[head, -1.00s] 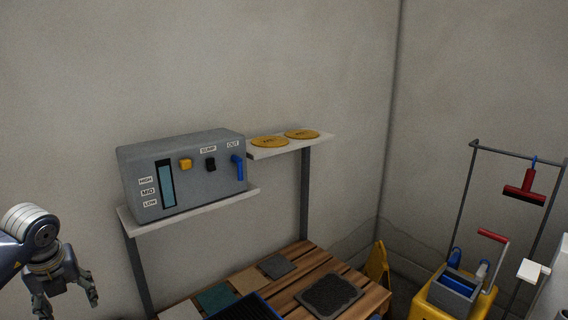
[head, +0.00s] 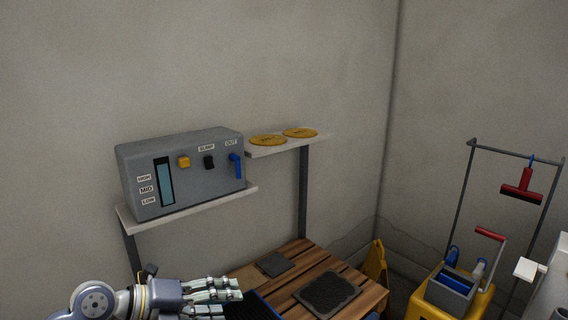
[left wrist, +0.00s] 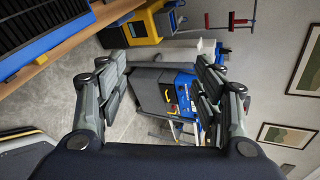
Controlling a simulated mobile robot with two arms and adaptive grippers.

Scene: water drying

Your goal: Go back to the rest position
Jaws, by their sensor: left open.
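My left gripper (head: 222,290) is at the bottom left in the head view, lying sideways and pointing right, just in front of the wooden slatted table. In the left wrist view its two fingers (left wrist: 165,95) are spread apart with nothing between them. Beyond the fingers is a grey and blue cart-like unit (left wrist: 165,90), at a distance. My right gripper shows in neither view.
A grey control box (head: 185,172) stands on a wall shelf above the gripper. Two yellow discs (head: 268,141) lie on a second shelf. The slatted table (head: 300,262) holds dark mats (head: 326,291). A yellow mop bucket (head: 455,295) stands at the right.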

